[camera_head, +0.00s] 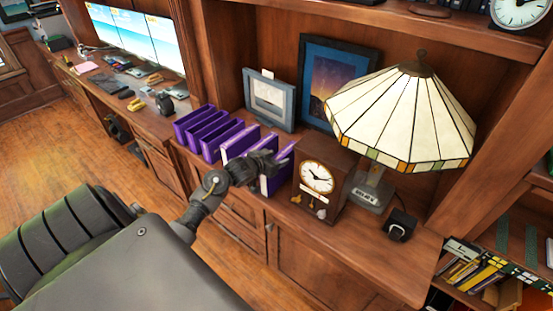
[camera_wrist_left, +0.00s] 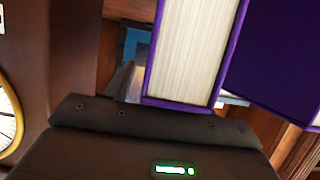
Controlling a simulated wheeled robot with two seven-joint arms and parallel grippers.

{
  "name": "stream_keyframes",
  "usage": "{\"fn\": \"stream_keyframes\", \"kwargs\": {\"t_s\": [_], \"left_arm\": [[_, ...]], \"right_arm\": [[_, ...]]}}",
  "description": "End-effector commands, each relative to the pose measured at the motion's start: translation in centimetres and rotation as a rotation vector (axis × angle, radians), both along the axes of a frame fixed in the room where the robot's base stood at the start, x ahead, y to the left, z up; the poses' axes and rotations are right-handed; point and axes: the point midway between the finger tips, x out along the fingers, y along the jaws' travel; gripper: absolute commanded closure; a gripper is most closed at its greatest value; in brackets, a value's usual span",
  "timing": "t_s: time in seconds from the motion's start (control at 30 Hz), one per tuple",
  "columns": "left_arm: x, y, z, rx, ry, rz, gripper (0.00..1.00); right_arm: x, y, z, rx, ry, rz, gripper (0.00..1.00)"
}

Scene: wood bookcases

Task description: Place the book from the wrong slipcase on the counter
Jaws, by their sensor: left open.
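Several purple slipcases (camera_head: 200,120) stand in a row on the wood counter (camera_head: 375,255) in the head view. White page edges show in some of the nearer ones. My left gripper (camera_head: 268,165) is open at the right end of the row, in front of the last purple volume (camera_head: 283,173), and partly hides it. In the left wrist view a purple-covered book (camera_wrist_left: 187,55) shows its cream pages upright just beyond the dark gripper body, with a purple panel (camera_wrist_left: 278,65) to its right. The fingertips are not clear there, and I cannot tell whether they touch the book. My right gripper is not in view.
A wooden clock (camera_head: 318,183) stands close to the right of the gripper. A stained-glass lamp (camera_head: 400,120) stands beyond it, with a small black device (camera_head: 400,225) in front. Picture frames (camera_head: 268,100) lean behind the row. The counter's front right is clear.

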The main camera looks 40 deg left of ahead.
Motion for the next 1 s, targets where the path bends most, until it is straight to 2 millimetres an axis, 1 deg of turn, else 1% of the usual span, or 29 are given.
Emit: {"fn": "stream_keyframes", "kwargs": {"t_s": [0.13,0.23,0.37,0.5,0.7,0.83,1.0], "left_arm": [[0.0,0.0,0.5,0.001,-0.001,0.000,0.46],[-1.1,0.0,0.7,0.003,0.000,-0.001,0.46],[-3.5,0.0,1.6,0.004,0.000,-0.002,0.46],[-6.3,-0.1,2.8,0.005,0.001,-0.002,0.46],[-9.5,-0.2,4.2,0.001,0.001,-0.002,0.46],[-10.6,-0.2,4.7,0.001,0.001,-0.001,0.46],[-11.1,-0.2,4.9,0.000,0.000,0.000,0.46]], "right_arm": [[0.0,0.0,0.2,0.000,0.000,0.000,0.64],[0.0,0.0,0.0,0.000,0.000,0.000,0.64],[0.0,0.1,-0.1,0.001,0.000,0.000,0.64],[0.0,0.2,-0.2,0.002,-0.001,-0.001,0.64],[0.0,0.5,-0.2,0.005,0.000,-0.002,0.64],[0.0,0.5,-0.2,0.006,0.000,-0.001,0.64],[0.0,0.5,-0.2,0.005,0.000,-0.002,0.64]]}}
